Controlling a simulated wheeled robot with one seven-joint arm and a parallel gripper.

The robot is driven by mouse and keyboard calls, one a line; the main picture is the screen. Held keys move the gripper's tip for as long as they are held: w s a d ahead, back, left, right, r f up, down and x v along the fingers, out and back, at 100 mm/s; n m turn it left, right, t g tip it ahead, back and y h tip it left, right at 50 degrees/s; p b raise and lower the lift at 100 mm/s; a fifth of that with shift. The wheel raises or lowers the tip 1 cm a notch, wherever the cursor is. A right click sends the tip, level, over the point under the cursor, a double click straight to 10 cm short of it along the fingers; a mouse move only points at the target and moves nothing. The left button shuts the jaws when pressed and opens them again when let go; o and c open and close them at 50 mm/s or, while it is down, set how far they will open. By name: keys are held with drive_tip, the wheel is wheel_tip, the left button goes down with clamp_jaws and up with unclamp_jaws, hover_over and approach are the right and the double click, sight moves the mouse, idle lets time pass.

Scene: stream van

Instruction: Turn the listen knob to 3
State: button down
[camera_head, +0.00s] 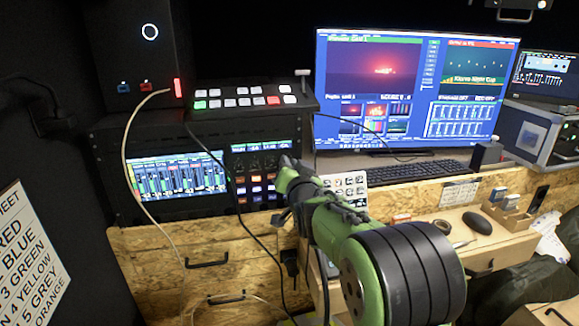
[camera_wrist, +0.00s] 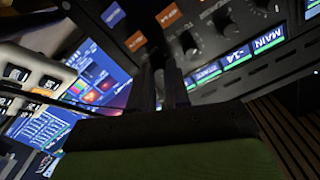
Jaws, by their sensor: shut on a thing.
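My gripper (camera_wrist: 160,78) is at the right end of the black rack panel (camera_wrist: 215,68), its two dark fingers close together and shut on a knob there. That knob is hidden between the fingers, so its pointer and number cannot be read; I take it for the listen knob. In the head view my gripper (camera_head: 286,166) reaches the panel from the front right and covers that spot. A row of other dark knobs (camera_wrist: 190,45) shows beside the fingers in the wrist view. Small lit screens, one reading MAIN (camera_wrist: 268,40), run along the panel.
A button switcher (camera_head: 240,99) sits on top of the rack. A large monitor (camera_head: 410,90) and keyboard (camera_head: 432,169) stand to the right. A white button pad (camera_head: 348,185) lies close beside my wrist. Cables (camera_head: 235,180) hang in front of the rack.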

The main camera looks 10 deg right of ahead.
drive_tip(key=c, duration=1.4)
unclamp_jaws()
drive_tip(key=s+p, duration=0.1)
drive_tip(key=s, duration=1.4)
drive_tip(key=shift+s, duration=0.4)
